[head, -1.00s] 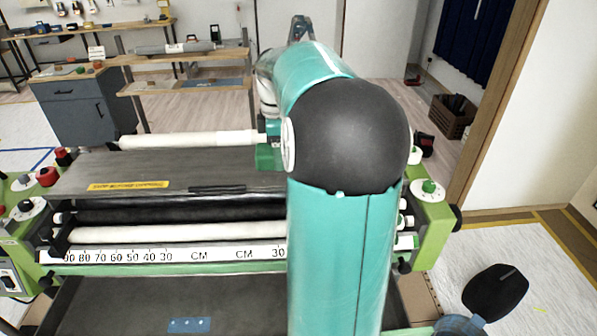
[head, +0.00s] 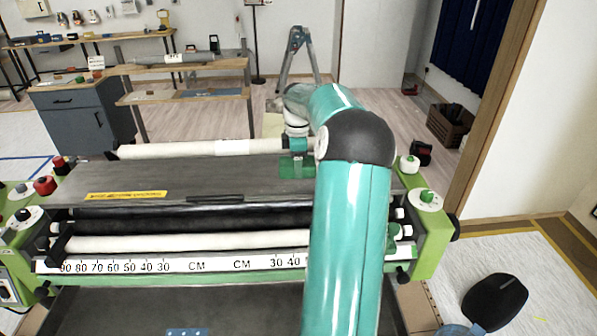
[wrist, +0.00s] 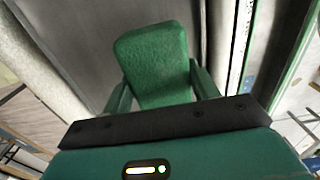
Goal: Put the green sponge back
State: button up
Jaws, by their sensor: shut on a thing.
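The green sponge (wrist: 152,52) is a rounded block between the two green fingers of my gripper (wrist: 161,84) in the wrist view. My gripper is shut on its sides. In the head view, a green block (head: 297,167) shows below the end of my arm, over the back right of the machine's dark top plate; I cannot tell how much of it is sponge and how much finger. Whether it touches the plate is not clear. The wallpaper paster (head: 130,180) is a wide green-framed machine with rollers, and my arm hides part of its right side.
A white roller (head: 185,149) lies along the back edge of the machine. Green and white knobs (head: 428,197) stand at its right end and red knobs (head: 45,186) at its left. A wooden shelf bench (head: 190,66) stands behind. The dark top plate is mostly clear.

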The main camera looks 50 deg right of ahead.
jog(key=f, duration=0.2)
jog(key=shift+w+d+f, duration=0.1)
jog(key=shift+d+f, duration=0.25)
jog(key=shift+d, duration=0.05)
jog(key=shift+f, duration=0.35)
jog(key=shift+f, duration=0.25)
jog(key=o, duration=1)
